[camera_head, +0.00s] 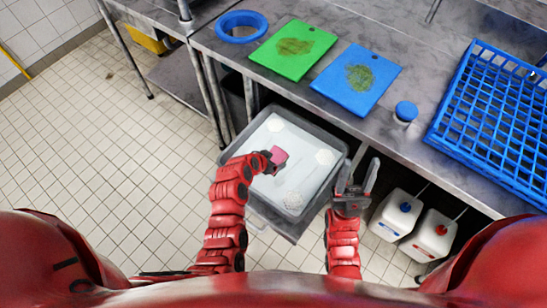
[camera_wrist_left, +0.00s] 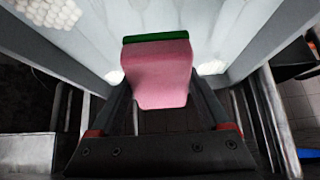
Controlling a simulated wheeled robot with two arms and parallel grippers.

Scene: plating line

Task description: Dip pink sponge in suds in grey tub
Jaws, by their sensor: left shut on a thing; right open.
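The pink sponge (camera_head: 279,155) is held in my left gripper (camera_head: 270,160), over the grey tub (camera_head: 334,181). In the left wrist view the sponge (camera_wrist_left: 162,75) sits between the two fingers and shows a green layer (camera_wrist_left: 160,37) along its far edge. Pale liquid (camera_head: 305,180) fills the tub, with white patches of suds (camera_head: 293,201). Suds (camera_wrist_left: 48,12) also show in the left wrist view. I cannot tell whether the sponge touches the liquid. My right gripper (camera_head: 357,180) is open and empty at the tub's right side.
A steel counter (camera_head: 300,83) behind holds a green board (camera_head: 280,62) and a blue board (camera_head: 345,95), both stained, a blue ring (camera_head: 242,13) and a blue rack (camera_head: 500,120). Two white jugs (camera_head: 396,214) stand at right. Tiled floor (camera_head: 110,170) is clear at left.

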